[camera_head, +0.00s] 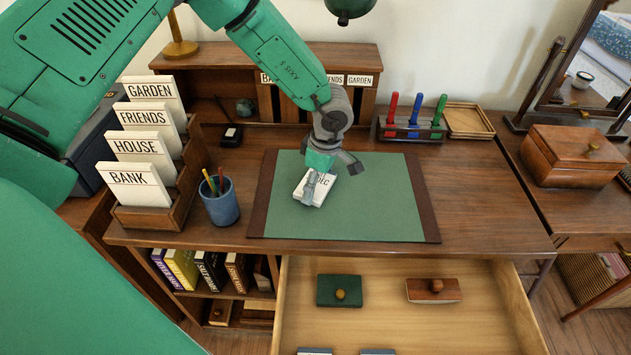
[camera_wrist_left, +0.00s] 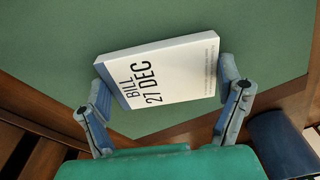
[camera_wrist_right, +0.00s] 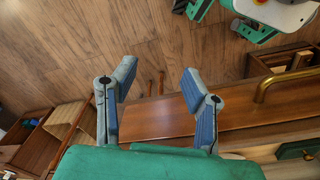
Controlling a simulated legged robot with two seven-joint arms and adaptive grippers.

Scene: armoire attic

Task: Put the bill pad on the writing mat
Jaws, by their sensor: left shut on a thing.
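The bill pad (camera_head: 314,188) is a white block marked "BILL 27 DEC". It also shows in the left wrist view (camera_wrist_left: 160,72). My left gripper (camera_head: 325,178) is shut on it, one finger at each end, over the left-middle part of the green writing mat (camera_head: 385,205). The pad is tilted in the head view; I cannot tell whether it touches the mat. My right gripper (camera_wrist_right: 158,92) is open and empty, seen only in the right wrist view over the floor and a wooden edge.
A blue pencil cup (camera_head: 222,203) and a card rack (camera_head: 180,195) stand left of the mat. A pen stand (camera_head: 408,132) and a small tray (camera_head: 468,121) stand behind it. The open drawer (camera_head: 400,325) juts out in front, holding a green blotter and a brown one.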

